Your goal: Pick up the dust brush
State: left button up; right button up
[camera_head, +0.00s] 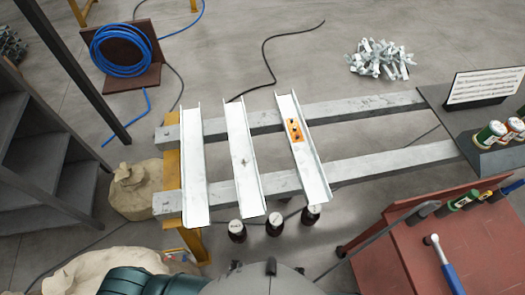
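I cannot clearly make out a dust brush in the head view. A blue-handled tool with a pale metal head (447,268) lies on the red table (395,262) at the lower right; its kind is unclear. Several dark-handled tools with coloured bands (464,199) lie along that table's back edge, partly cut off by the frame. Neither of my grippers shows in this view, so I see no gripper touching anything.
Three pale metal channels (243,160) lie across two grey beams (350,108); the right one bears an orange part (295,130). Dark bottles (274,224) stand below. Cans (489,134) stand on a dark surface at right. Stairs (40,145) are at left.

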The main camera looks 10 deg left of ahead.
aim_at(511, 188)
jog(key=z, duration=2.6)
